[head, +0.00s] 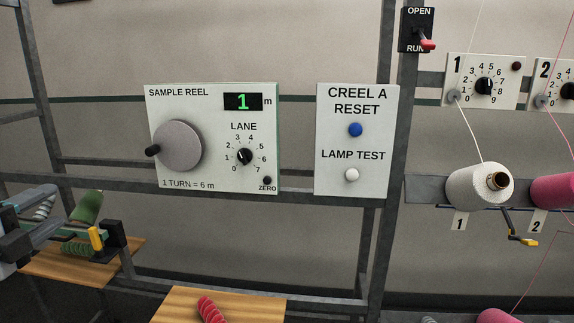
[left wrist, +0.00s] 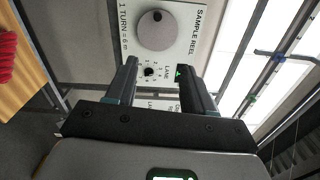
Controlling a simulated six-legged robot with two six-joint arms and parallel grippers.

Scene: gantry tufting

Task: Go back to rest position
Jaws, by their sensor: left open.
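My left gripper (head: 57,208) is at the left edge of the head view, its jaws apart and nothing seen between them. It is left of and below the sample reel panel (head: 215,185), which has a grey crank wheel (head: 180,146), a lane dial (head: 244,157) and a green display (head: 243,101) reading 1. In the left wrist view the two dark fingers (left wrist: 158,85) are spread, with the sample reel panel (left wrist: 185,45) turned sideways beyond them. My right gripper is not in view.
A reset panel (head: 357,185) hangs right of the sample reel. White (head: 470,186) and pink (head: 555,191) yarn cones are at right, under dials. A wooden board (head: 255,310) carries a red yarn piece (head: 210,309); another wooden board (head: 60,268) is at lower left. Metal frame posts (head: 392,150) cross the scene.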

